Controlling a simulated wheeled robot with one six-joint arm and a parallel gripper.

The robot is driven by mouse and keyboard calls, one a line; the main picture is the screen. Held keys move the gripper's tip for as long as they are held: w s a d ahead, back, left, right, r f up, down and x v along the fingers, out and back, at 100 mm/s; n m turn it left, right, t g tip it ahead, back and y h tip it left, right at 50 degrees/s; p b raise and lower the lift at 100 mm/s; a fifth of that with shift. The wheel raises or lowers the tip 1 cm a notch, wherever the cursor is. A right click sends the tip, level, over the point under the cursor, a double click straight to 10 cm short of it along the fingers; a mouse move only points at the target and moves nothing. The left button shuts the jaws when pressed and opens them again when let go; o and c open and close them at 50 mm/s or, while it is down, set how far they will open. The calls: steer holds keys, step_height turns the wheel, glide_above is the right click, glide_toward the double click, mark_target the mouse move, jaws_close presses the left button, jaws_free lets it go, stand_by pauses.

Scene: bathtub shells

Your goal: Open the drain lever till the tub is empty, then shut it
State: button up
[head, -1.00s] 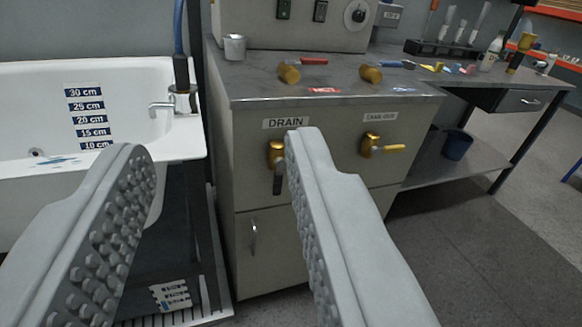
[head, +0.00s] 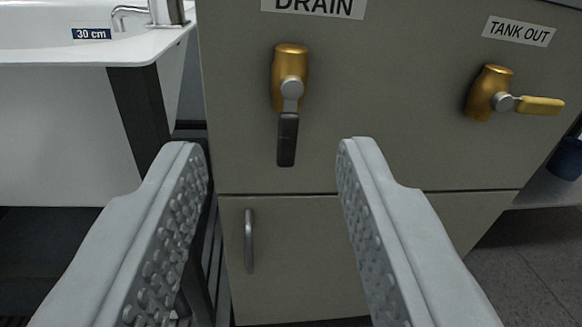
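The drain valve (head: 290,75) is a brass body on the grey cabinet front under the DRAIN label (head: 313,6). Its black-gripped drain lever (head: 287,138) points straight down. My gripper (head: 272,148) is open and empty, its two studded fingers on either side of the lever's line in the picture. The lever's lower end shows between the fingertips, and the fingers look apart from it. The white tub (head: 80,120) stands at the left. The water level is out of view.
To the right, a second brass valve under the TANK OUT label (head: 518,31) has a yellow lever (head: 540,105) pointing right. A cabinet door handle (head: 249,240) is below the drain lever. A dark tub-frame post (head: 140,115) stands left of the cabinet.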

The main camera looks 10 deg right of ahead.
steer(key=y, duration=0.1)
glide_toward(288, 139)
steer(key=w, duration=1)
steer(key=shift+w+a+f, duration=0.1)
steer(key=shift+w+a, duration=0.05)
steer(key=shift+w, duration=0.2)
steer(key=shift+c, duration=0.4)
jaws_close()
